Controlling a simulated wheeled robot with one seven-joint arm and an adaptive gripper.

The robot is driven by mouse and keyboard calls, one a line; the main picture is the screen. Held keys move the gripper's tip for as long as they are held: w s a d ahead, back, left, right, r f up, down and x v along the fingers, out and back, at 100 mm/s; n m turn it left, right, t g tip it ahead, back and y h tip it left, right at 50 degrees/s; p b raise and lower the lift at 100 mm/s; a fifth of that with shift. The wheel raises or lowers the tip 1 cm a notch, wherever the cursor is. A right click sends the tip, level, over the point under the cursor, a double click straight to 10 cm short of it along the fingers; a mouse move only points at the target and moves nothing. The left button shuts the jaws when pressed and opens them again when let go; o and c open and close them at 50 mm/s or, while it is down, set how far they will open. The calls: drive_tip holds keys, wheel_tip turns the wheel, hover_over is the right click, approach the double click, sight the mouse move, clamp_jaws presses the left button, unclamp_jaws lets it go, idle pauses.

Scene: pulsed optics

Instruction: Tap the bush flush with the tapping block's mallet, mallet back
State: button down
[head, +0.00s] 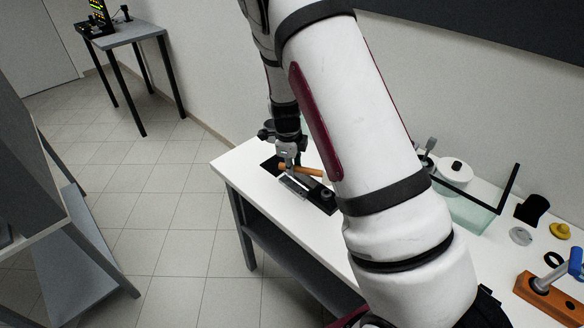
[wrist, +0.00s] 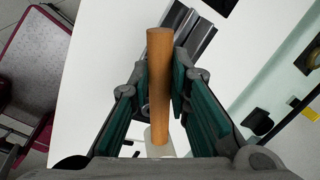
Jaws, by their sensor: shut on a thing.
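My gripper (head: 288,158) is at the far left part of the white bench and is shut on the mallet. The mallet's orange wooden handle (wrist: 160,75) lies between the green finger pads in the wrist view, with a pale head (wrist: 158,138) at its lower end. In the head view the handle (head: 308,170) sticks out to the right, above the tapping block. The tapping block (head: 322,206) looks like a dark base with grey metal parts, partly covered by my arm; its metal part also shows in the wrist view (wrist: 190,32). I cannot make out the bush.
The white bench (head: 240,163) is bare at its left end. To the right stand a glass tank (head: 472,213), a white round pot (head: 455,173), a black cup (head: 532,208), a yellow piece (head: 559,230) and an orange block (head: 548,297). My arm hides the bench middle.

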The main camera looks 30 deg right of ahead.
drive_tip(key=x, duration=0.1)
drive_tip(key=b+x, duration=0.1)
drive_tip(key=x, duration=0.3)
drive_tip(key=shift+s+a+b, duration=0.3)
drive_tip(key=shift+b, duration=0.05)
drive_tip(key=shift+w+d+p+v, duration=0.2)
drive_tip(key=shift+p+v, duration=0.2)
drive_tip(key=shift+v, duration=0.95)
drive_tip(key=shift+w+d+p+v, duration=0.15)
drive_tip(key=shift+p+v, duration=0.25)
drive_tip(key=shift+v, duration=0.9)
drive_tip(key=shift+r, duration=0.1)
